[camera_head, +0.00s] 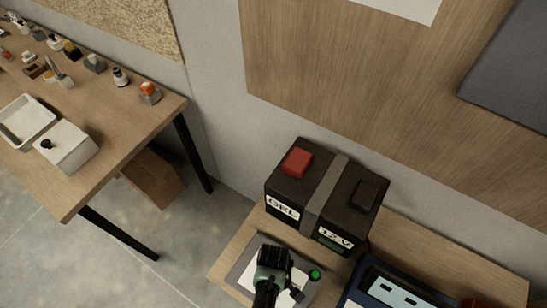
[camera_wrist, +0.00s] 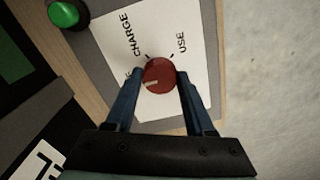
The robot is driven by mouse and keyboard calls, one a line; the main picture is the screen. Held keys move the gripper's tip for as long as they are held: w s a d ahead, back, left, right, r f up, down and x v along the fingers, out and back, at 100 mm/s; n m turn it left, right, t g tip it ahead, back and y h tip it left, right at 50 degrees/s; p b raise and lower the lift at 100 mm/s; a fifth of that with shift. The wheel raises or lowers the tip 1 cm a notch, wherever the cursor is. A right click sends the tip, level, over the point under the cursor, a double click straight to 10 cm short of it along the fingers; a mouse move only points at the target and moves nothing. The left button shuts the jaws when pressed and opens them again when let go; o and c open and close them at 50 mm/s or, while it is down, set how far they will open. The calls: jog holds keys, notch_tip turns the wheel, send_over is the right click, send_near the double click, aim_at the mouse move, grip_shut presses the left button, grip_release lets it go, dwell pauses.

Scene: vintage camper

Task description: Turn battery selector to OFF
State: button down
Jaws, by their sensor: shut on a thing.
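The battery selector is a round red knob (camera_wrist: 159,76) on a white label plate (camera_wrist: 108,20) in the wrist view. A pale mark shows on the knob's lower left side. The words CHARGE and USE are readable on the plate; another word at the left is mostly hidden by a finger. My gripper (camera_wrist: 158,80) is shut on the knob, one finger on each side. In the head view my gripper (camera_head: 273,262) is over the grey selector panel (camera_head: 238,272) and hides the knob.
A green button (camera_wrist: 63,13) sits beside the plate; it also shows in the head view (camera_head: 315,274). A black battery (camera_head: 318,205) stands behind the panel. A blue device (camera_head: 362,285) is at the right. A workbench (camera_head: 125,115) with small items is at the left.

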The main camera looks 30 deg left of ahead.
jog(key=shift+c, duration=1.3)
grip_release()
jog(key=shift+r, duration=0.15)
notch_tip(320, 180, up, 13)
